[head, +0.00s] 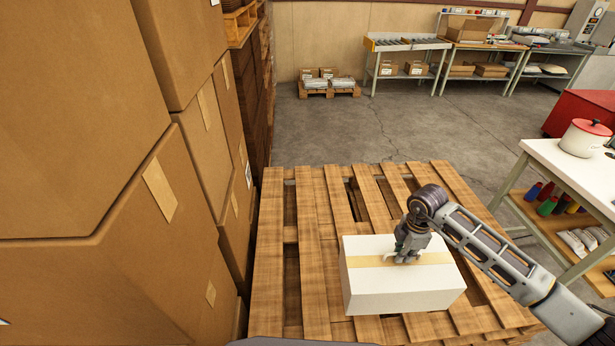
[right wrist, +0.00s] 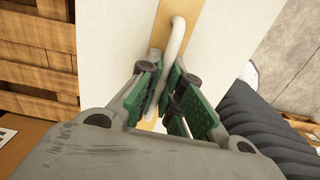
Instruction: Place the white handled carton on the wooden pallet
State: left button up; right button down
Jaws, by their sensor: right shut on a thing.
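The white carton (head: 398,294) with a tan tape strip is over the front middle of the wooden pallet (head: 270,262). I cannot tell whether its base touches the slats. My right gripper (head: 402,257) comes down on its top from the right. In the right wrist view the green finger pads (right wrist: 160,98) are shut on the carton's white handle (right wrist: 178,45), with the carton's top (right wrist: 115,40) behind. The handle is mostly hidden by the gripper in the head view. My left gripper is not in view.
Tall stacks of brown boxes (head: 95,135) stand close along the pallet's left side. A white-topped table (head: 560,165) with a red-lidded white pot (head: 585,140) stands at the right. The pallet's far and left slats are bare. Open concrete floor (head: 400,130) lies beyond.

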jog(key=shift+w+r, duration=0.1)
jog(key=shift+n, duration=0.4)
